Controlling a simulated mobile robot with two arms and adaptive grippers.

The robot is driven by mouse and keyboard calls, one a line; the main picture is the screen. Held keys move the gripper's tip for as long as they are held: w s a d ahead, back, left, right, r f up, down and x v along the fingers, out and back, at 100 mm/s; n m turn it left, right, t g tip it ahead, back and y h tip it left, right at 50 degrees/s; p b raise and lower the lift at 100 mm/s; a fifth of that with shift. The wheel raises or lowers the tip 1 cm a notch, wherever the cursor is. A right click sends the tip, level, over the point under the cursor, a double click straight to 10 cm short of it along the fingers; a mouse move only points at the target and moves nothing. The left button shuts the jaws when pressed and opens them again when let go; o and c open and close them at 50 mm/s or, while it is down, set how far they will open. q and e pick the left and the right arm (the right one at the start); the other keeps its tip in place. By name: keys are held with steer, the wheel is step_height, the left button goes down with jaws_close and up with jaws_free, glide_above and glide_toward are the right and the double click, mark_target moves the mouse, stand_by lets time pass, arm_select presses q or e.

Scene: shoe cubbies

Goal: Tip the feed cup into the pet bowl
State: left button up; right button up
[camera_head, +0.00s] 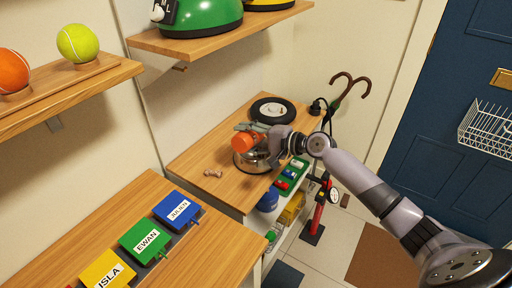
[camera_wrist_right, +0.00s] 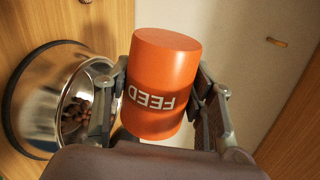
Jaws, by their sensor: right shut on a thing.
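The orange feed cup (camera_head: 243,141) is held tilted over the steel pet bowl (camera_head: 241,165) in the head view. My right gripper (camera_head: 257,137) is shut on it. In the right wrist view the cup (camera_wrist_right: 160,85) sits between both fingers, its FEED lettering upside down and a smooth closed end at the top. Its mouth is hidden. The bowl (camera_wrist_right: 30,97) lies left of the cup there, with brown pieces (camera_wrist_right: 75,115) inside. I cannot tell whether pieces are falling. My left gripper is not in view.
A small bone-shaped thing (camera_head: 213,173) lies left of the bowl. A black-rimmed wheel (camera_head: 273,110) lies behind it. A green tray (camera_head: 290,175) with small items is to the right. Open wood on the left of this top is clear.

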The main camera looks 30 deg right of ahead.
steer(key=shift+w+d+f+m+y+b, duration=0.15)
steer(key=shift+d+f+m+y+b, duration=0.15)
steer(key=shift+f+m, duration=0.25)
stand_by(1.0)
steer(key=shift+w+d+r+m+p, duration=0.2)
steer(key=shift+d+r+m+p, duration=0.1)
steer(key=shift+m, duration=0.35)
stand_by(0.7)
